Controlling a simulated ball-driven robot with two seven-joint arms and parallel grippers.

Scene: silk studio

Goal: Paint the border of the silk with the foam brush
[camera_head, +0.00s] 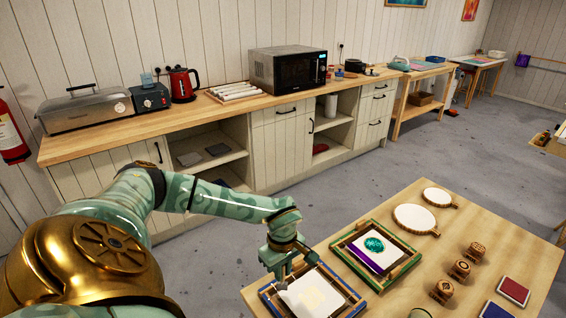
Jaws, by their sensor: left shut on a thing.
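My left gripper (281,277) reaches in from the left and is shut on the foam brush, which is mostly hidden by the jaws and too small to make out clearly. It is over the left corner of a blue-edged frame (337,274) holding white silk (330,303) with a pale cream patch in the middle. I cannot tell whether the brush touches this silk. Beside it, a green-and-wood frame (410,264) holds white silk with a teal painted blob (374,244) and a purple band (364,259) along one side.
The wooden table (440,240) also bears two round hoops (415,217), several carved wooden blocks (460,269), a red pad (513,290) and a blue pad (495,310). Behind, across grey floor, a long counter carries a microwave (290,69) and a red kettle (182,85).

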